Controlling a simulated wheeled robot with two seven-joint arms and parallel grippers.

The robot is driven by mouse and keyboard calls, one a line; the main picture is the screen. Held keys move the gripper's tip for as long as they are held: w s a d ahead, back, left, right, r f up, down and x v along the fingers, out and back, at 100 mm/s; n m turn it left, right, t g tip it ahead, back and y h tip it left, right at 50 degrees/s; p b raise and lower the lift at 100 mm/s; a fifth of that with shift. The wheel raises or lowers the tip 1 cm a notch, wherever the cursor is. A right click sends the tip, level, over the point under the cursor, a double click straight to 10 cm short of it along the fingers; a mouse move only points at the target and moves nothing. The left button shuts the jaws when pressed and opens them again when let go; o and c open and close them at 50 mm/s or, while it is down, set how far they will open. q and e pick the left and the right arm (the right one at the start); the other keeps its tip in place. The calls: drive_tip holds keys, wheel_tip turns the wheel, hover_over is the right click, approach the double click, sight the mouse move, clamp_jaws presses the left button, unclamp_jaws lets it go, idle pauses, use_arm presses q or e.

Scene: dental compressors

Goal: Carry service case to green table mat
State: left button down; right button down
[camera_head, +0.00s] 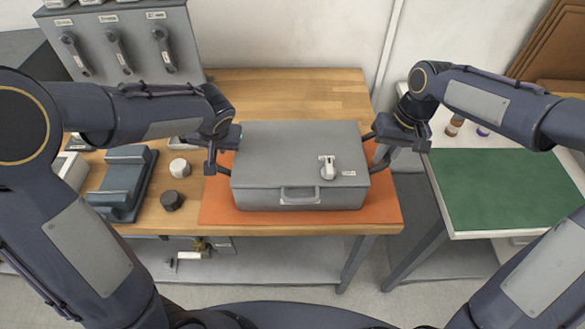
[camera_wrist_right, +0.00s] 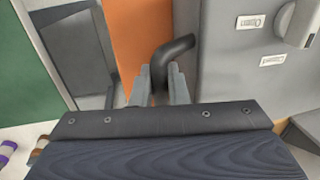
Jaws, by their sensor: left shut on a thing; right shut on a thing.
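The grey service case (camera_head: 300,165) sits flat on an orange mat (camera_head: 215,207) on the wooden bench, with its lid down and a handle at the front. My left gripper (camera_head: 212,165) is at the case's left side, shut on that side's handle, which my fingers mostly hide. My right gripper (camera_head: 380,150) is at the right side, shut on the dark side handle (camera_wrist_right: 177,48), seen between the fingers in the right wrist view. The green table mat (camera_head: 510,188) lies on a white table to the right and is bare.
A gap separates the wooden bench (camera_head: 290,88) from the white table (camera_head: 436,190). Dark and white knobs (camera_head: 171,200) and a grey device (camera_head: 124,182) are left of the case. A panel with several handsets (camera_head: 120,45) stands at the back left.

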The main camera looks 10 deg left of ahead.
use_arm(q)
drive_tip(key=shift+w+r, duration=0.1)
drive_tip(key=shift+r, duration=0.15)
use_arm(e)
drive_tip(key=shift+w+r, duration=0.1)
drive_tip(key=shift+r, duration=0.1)
